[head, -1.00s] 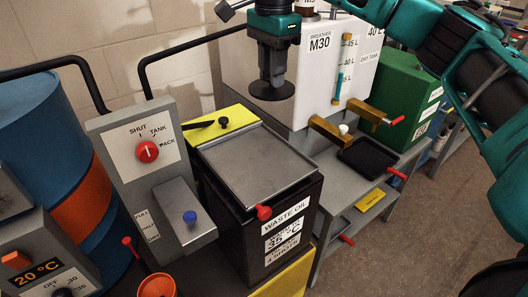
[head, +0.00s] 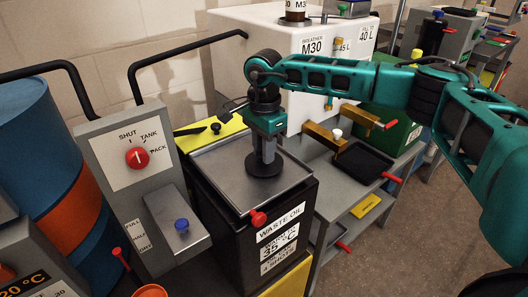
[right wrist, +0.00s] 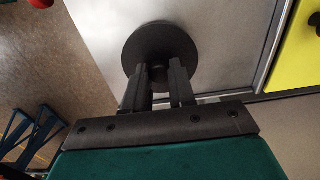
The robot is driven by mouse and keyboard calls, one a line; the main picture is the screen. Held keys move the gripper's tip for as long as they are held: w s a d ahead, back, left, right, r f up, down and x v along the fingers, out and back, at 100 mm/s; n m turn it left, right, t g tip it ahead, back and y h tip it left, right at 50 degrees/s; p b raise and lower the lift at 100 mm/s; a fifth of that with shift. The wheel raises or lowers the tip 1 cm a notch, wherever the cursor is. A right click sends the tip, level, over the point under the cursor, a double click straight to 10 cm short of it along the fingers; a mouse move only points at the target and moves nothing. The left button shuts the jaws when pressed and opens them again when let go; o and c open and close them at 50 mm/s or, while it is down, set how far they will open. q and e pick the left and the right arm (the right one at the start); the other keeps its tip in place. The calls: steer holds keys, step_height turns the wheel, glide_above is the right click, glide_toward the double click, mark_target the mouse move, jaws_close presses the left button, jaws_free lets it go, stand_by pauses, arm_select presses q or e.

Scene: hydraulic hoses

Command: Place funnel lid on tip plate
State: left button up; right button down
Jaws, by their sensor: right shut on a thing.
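The funnel lid is a dark round disc with a small knob (head: 264,170), and it also shows in the right wrist view (right wrist: 150,45). My right gripper (head: 264,157) points down and is shut on the lid's knob. In the right wrist view the fingers (right wrist: 160,78) are on either side of the knob. The tip plate is a flat grey metal tray (head: 225,175) on top of the black waste oil box (head: 235,215). The lid lies flat over the plate's middle to right part; whether it touches the plate I cannot tell. My left gripper is out of view.
A yellow panel (head: 190,140) with a black lever (head: 195,129) lies behind the plate. A red knob (head: 258,218) is at its front edge. The grey selector panel (head: 115,160) stands left. A white M30 tank (head: 245,45) and a black tray (head: 365,163) are behind and right.

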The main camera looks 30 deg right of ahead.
steer(key=shift+f, duration=0.4)
steer(key=shift+f, duration=0.2)
steer(key=c, duration=0.9)
jaws_free()
steer(key=shift+c, duration=0.2)
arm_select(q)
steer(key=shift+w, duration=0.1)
arm_select(e)
steer(key=shift+r, duration=0.1)
steer(key=shift+r, duration=0.6)
arm_select(q)
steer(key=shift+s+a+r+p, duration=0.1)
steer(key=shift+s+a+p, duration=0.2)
steer(key=shift+p, duration=0.3)
arm_select(e)
step_height(320, 180, up, 11)
steer(key=shift+s, duration=0.1)
